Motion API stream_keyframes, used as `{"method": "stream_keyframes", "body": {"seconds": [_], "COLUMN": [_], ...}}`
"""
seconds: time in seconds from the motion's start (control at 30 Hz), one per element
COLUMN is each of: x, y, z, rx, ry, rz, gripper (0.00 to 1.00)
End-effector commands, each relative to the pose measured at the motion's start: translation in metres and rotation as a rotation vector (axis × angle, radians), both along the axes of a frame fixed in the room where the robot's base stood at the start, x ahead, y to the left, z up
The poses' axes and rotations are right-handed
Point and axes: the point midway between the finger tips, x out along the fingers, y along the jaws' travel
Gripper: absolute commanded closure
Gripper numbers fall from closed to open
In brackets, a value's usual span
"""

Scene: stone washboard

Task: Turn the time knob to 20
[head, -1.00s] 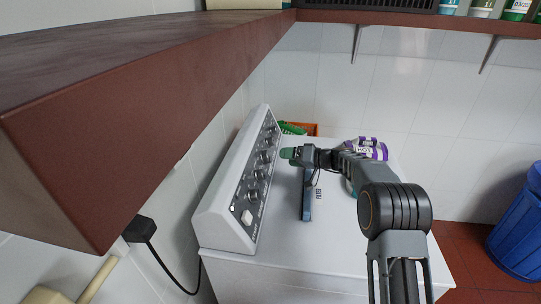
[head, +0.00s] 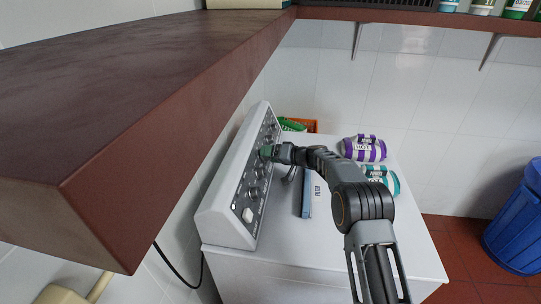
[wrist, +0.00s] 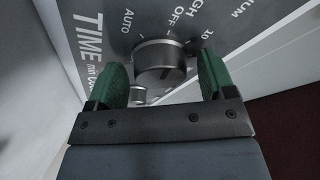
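The time knob (wrist: 160,58) is a dark grey round knob on the panel, in the wrist view. The letters "TIME" run up the left, with "AUTO", "OFF" and "10" around it. A dark mark shows on its near face; I cannot tell which setting it points to. My gripper (wrist: 163,82) is open, with one green fingertip on each side of the knob and visible gaps between. In the head view my gripper (head: 267,152) is at the sloped control panel (head: 222,203), hiding the knob there.
The panel stands on a white washer top (head: 285,225). On it lie a blue filter box (head: 307,197), a purple-striped container (head: 364,149) and a teal one (head: 383,178). An orange crate (head: 312,126) stands behind. A brown shelf (head: 150,110) overhangs on the left. Another knob (wrist: 138,95) shows below.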

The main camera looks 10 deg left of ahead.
Motion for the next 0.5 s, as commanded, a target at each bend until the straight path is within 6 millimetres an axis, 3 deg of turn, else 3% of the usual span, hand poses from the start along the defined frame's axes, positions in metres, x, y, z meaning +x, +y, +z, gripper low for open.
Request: {"method": "stream_keyframes", "body": {"seconds": [0.07,0.43,0.5], "x": [0.0000,-0.0001,-0.0001], "y": [-0.0001,-0.0003,-0.0003], "z": [0.0000,0.0001,0.0001], "rx": [0.000,0.000,0.000], "ry": [0.000,0.000,0.000], "rz": [0.000,0.000,0.000], "gripper": [0.32,0.67,0.69]}}
